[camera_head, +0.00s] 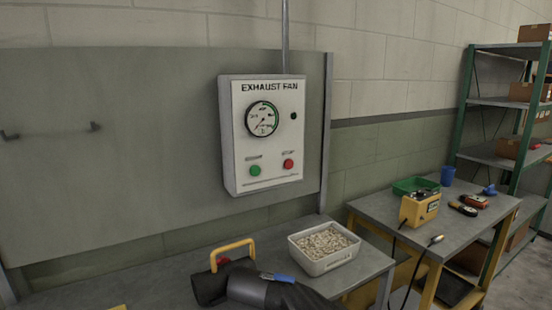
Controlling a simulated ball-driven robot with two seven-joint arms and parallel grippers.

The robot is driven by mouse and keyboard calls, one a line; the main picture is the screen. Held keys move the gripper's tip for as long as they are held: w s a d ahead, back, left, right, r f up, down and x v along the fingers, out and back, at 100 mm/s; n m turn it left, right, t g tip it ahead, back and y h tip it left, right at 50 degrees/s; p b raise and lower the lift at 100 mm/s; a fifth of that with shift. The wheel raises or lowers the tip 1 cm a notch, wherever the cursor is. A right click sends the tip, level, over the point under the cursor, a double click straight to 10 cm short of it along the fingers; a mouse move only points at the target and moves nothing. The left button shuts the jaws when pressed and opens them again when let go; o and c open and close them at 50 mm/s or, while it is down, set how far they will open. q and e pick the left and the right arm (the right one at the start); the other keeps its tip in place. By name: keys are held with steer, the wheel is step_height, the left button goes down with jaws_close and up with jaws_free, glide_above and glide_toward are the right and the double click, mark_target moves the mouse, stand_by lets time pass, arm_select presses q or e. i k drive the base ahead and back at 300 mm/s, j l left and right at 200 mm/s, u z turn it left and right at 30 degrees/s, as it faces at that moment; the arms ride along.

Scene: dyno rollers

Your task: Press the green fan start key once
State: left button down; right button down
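The green start key (255,170) is a round button at the lower left of a white control box (238,135) marked EXHAUST FAN. The box is mounted on a grey panel at the centre of the view. A small label above the key is too small to read. Nothing covers the key and nothing touches it. Dark rounded parts at the bottom centre look like links of my arm, below and well apart from the box. No gripper fingers show.
A red button (288,164) sits right of the green key, below a round gauge (262,119). A white bin (325,261) of small pale pieces and a yellow handle (232,246) are on the bench below. A table with a yellow device (419,209) stands right.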

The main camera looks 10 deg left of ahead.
mark_target(254, 171)
steer(key=i+l+u, duration=0.1)
steer(key=i+l, duration=0.3)
steer(key=i+l+u, duration=0.15)
steer(key=i+l, duration=0.25)
steer(key=l, duration=0.2)
